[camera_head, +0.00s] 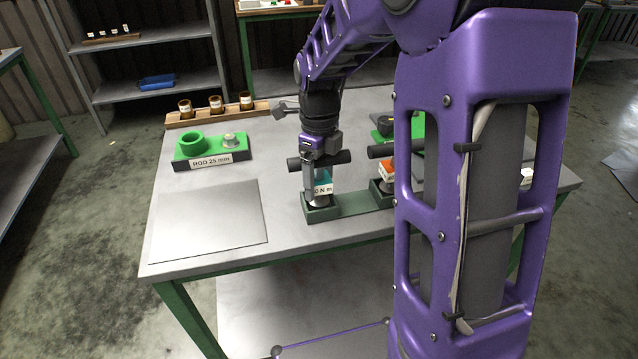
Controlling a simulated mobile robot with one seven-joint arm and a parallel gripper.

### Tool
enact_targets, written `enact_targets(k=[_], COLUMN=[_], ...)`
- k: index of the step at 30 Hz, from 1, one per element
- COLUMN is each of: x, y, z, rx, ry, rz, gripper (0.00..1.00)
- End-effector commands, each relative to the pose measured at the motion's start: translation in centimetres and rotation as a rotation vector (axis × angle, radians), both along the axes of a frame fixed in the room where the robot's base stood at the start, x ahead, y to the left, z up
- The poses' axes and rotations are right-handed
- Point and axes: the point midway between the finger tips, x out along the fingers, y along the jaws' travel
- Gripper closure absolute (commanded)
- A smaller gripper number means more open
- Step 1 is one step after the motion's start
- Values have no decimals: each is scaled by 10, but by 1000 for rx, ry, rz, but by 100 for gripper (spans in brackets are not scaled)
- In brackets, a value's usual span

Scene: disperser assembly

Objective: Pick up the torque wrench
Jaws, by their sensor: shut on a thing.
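The torque wrench (325,176) stands upright at the middle of the table, with a black crossbar handle and a teal body. Its white label is partly covered and reads "0 N m" at the end. My gripper (312,175) comes down from above and is shut on it. The wrench's lower end is at the left socket of a green holder (350,203); I cannot tell whether it is lifted at all. A second tool with a black crossbar and an orange body (387,170) stands in the holder's right socket. My arm hides what lies to its right.
A green block labelled "ROD 25 mm" (210,150) stands at left. Behind it, a wooden rack (200,117) holds brown jars. A bare grey plate (210,222) lies at the table's front left. A green item (382,130) is partly hidden behind my arm.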

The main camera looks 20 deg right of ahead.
Motion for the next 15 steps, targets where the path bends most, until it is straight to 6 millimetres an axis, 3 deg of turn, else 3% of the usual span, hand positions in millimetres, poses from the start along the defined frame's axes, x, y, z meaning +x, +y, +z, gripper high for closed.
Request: enact_targets(k=[1,5,15], x=[0,0,1], y=[0,0,0], z=[0,0,7], rx=[0,0,-1], ry=[-1,-1,-5], rz=[0,0,0], gripper=[77,100,100])
